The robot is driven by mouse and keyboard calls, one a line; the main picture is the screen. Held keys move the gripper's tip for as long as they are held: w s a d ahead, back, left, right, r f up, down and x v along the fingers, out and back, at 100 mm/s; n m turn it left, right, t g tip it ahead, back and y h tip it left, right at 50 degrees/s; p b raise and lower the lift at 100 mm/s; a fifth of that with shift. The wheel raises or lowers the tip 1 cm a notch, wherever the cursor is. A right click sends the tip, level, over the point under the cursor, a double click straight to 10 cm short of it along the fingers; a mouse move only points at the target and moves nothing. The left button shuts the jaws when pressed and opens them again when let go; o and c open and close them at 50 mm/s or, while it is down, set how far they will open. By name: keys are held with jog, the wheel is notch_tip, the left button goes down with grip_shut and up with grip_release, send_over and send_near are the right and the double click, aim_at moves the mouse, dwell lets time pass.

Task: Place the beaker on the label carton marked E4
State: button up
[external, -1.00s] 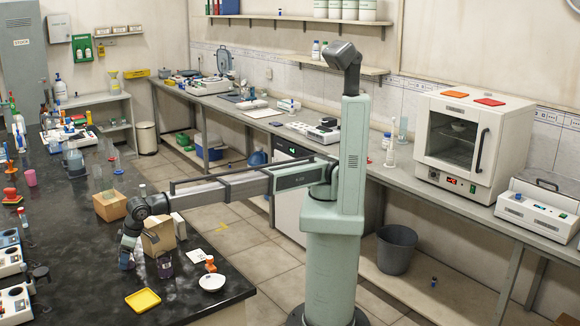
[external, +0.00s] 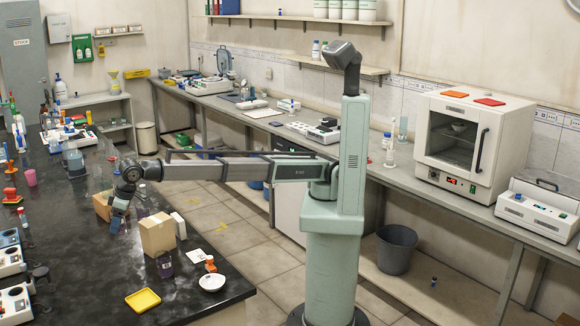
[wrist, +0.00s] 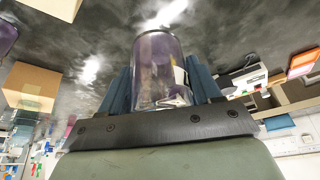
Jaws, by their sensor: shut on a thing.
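My gripper (external: 117,221) points down over the dark bench in the external view. In the wrist view its two blue fingers (wrist: 161,88) are shut on a clear glass beaker (wrist: 158,65) with a purplish tint. The beaker is hard to make out in the external view. A tan carton (external: 157,236) stands on the bench to the right of my gripper; a tan carton also shows at left in the wrist view (wrist: 30,88). A second carton (external: 102,207) is partly hidden behind my gripper. I cannot read an E4 mark on either.
A small dark jar (external: 165,266) stands in front of the tan carton. A yellow tray (external: 143,300), a white dish (external: 212,282) and an orange-topped item (external: 210,264) lie near the bench edge. A white box (external: 179,226) is right of the carton.

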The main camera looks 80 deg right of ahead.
jog(key=d+r, duration=0.4)
jog(key=r, duration=0.2)
notch_tip(320, 180, up, 4)
jog(key=n+g+y, duration=0.1)
jog(key=n+y, duration=0.1)
jog(key=n, duration=0.3)
send_over(150, 222)
jog(key=d, duration=0.2)
jog(key=shift+n, duration=0.3)
jog(key=shift+s+a+f, duration=0.1)
jog(key=shift+s+f, duration=0.05)
jog(key=shift+f, duration=1.5)
jog(key=shift+s+a+f, duration=0.1)
jog(key=shift+s+f, duration=0.05)
jog(key=shift+f, duration=1.45)
jog(key=shift+s+f, duration=0.15)
jog(key=shift+f, duration=1.5)
jog(key=shift+f, duration=0.1)
jog(key=o, duration=1.1)
jog(key=shift+c, duration=0.2)
jog(key=v, duration=1.2)
jog(key=shift+w, duration=0.15)
